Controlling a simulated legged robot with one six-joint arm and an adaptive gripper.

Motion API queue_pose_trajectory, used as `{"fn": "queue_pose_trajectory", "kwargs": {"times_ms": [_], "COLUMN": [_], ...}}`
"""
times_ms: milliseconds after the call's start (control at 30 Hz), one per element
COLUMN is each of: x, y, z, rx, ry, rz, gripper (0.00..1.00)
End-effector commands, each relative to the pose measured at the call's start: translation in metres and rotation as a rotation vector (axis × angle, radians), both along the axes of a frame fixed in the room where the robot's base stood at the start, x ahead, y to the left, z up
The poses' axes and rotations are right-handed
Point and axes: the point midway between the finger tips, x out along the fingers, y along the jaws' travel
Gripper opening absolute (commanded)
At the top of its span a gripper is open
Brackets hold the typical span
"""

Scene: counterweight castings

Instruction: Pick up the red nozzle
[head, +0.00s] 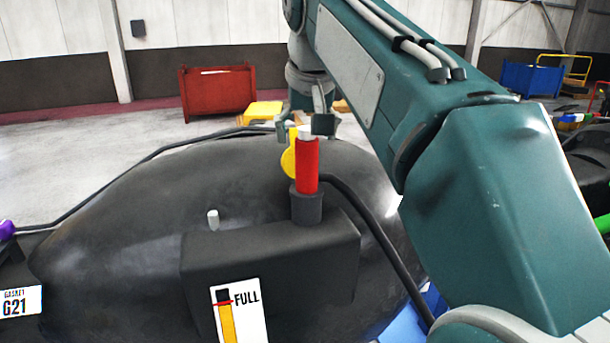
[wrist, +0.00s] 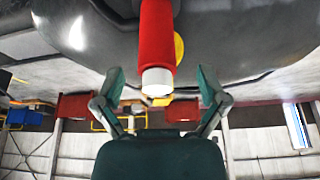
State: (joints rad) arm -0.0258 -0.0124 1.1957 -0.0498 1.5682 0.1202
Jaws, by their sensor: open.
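The red nozzle (head: 307,166) stands upright in a dark round holder (head: 307,206) on a black block, with its pale tip upward. In the wrist view the red nozzle (wrist: 156,35) enters from the top, its white tip pointing down the picture. My gripper (head: 303,122) is at the nozzle's upper end in the head view, partly hidden behind it. In the wrist view my gripper (wrist: 161,87) is open. Its fingertips are on either side of the white tip, with a gap on each side, and hold nothing.
A yellow disc (head: 289,162) is right beside the nozzle. A black hose (head: 375,225) runs from the holder area over the large dark casting (head: 120,220). A grey peg (head: 213,219) stands to the left. A red bin (head: 218,90) stands on the floor behind.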

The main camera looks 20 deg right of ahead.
Motion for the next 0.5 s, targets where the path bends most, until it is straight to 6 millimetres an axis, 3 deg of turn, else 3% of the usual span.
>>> {"fn": "queue_pose_trajectory", "kwargs": {"times_ms": [233,500], "x": [0.012,0.015], "y": [-0.002,-0.002], "z": [-0.034,-0.039], "rx": [0.001,0.000], "ry": [0.002,-0.001], "rz": [-0.001,0.000], "gripper": [0.92,0.92]}}
